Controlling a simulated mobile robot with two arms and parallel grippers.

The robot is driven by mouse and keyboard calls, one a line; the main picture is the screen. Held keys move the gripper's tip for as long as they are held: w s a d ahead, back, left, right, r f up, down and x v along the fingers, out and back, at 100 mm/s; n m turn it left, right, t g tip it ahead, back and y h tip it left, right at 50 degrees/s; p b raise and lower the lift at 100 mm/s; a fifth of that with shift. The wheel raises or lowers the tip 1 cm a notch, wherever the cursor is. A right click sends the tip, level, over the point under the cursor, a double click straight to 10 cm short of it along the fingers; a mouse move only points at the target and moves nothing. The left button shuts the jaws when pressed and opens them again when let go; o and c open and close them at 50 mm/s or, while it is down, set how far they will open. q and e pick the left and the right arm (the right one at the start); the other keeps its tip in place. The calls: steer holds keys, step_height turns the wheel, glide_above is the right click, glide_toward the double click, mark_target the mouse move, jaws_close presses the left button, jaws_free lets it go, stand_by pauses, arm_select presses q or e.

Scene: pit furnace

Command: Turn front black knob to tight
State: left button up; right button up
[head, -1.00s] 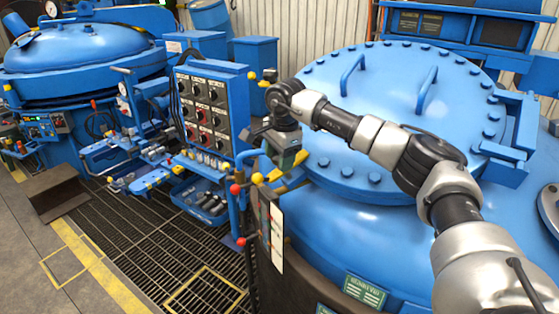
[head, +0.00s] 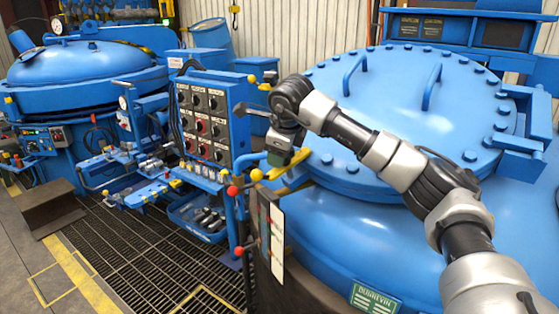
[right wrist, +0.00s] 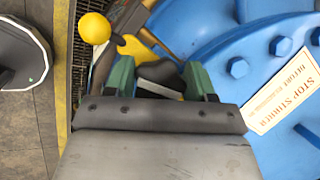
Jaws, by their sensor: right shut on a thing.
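A black knob (right wrist: 160,73) shows between the green fingers of my right gripper (right wrist: 159,82) in the right wrist view. The fingers stand on either side of it, and my gripper's body hides its lower part. In the head view my right gripper (head: 281,158) points down at the near left edge of the big blue lid, beside a yellow piece (head: 292,172). The knob is hidden there, and I cannot read a tightness mark. My left gripper is not in view.
A blue panel (head: 232,128) with several black and red switches stands left of my right gripper. A yellow ball (right wrist: 94,28) and red balls (head: 233,191) on levers sit close by. The bolted lid (head: 400,110) lies under my right arm. Grating (head: 130,245) covers the floor at left.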

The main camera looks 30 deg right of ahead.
steer(key=shift+d+m+t+h+b, duration=0.1)
steer(key=shift+m+t+h+b, duration=0.35)
steer(key=shift+m+b, duration=0.95)
steer(key=shift+r+m, duration=0.1)
steer(key=shift+m, duration=0.4)
steer(key=o, duration=0.9)
steer(key=b+v, duration=0.1)
steer(key=v, duration=0.9)
steer(key=shift+s+a+r, duration=0.15)
steer(key=shift+a+r, duration=0.1)
steer(key=shift+r, duration=0.1)
